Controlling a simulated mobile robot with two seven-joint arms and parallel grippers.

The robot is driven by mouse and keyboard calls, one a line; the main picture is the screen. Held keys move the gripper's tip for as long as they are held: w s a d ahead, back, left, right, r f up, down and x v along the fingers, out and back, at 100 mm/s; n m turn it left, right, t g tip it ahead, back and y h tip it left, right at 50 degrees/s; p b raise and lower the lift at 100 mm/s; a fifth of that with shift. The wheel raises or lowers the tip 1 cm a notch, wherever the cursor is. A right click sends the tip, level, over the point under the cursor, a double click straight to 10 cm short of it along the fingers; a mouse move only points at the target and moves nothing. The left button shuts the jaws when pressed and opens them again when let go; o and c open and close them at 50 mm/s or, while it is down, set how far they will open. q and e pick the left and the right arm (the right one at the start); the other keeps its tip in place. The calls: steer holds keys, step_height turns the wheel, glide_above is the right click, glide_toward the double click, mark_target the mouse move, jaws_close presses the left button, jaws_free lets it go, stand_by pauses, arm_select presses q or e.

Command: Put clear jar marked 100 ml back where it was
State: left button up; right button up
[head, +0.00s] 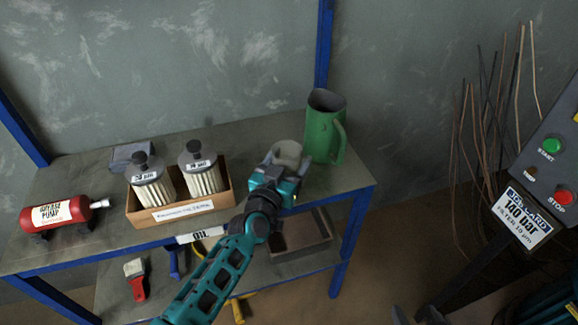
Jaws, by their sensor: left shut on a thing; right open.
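A pale, see-through jar (288,152) is between the fingers of my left gripper (287,160), over the right part of the bench top, just left of the green jug. The gripper is shut on it. The jar looks about upright; its marking cannot be read, and its lower part is hidden by the gripper. I cannot tell whether its base touches the bench.
The green jug (322,130) stands close right of the jar. A cardboard box (182,212) with two filters stands left of it. A red grease pump (58,213) lies at the far left of the bench (255,143). A control panel (550,165) and rods (490,110) are right.

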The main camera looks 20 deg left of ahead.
arm_select(q)
steer(key=shift+s+f, duration=0.1)
steer(key=shift+f, duration=0.4)
steer(key=o, duration=1.1)
steer(key=shift+r, duration=0.1)
steer(key=shift+r, duration=0.2)
steer(key=s, duration=0.4)
steer(key=s+a+p, duration=0.1)
steer(key=s, duration=0.7)
steer(key=shift+a+p, duration=0.2)
steer(key=shift+p, duration=0.2)
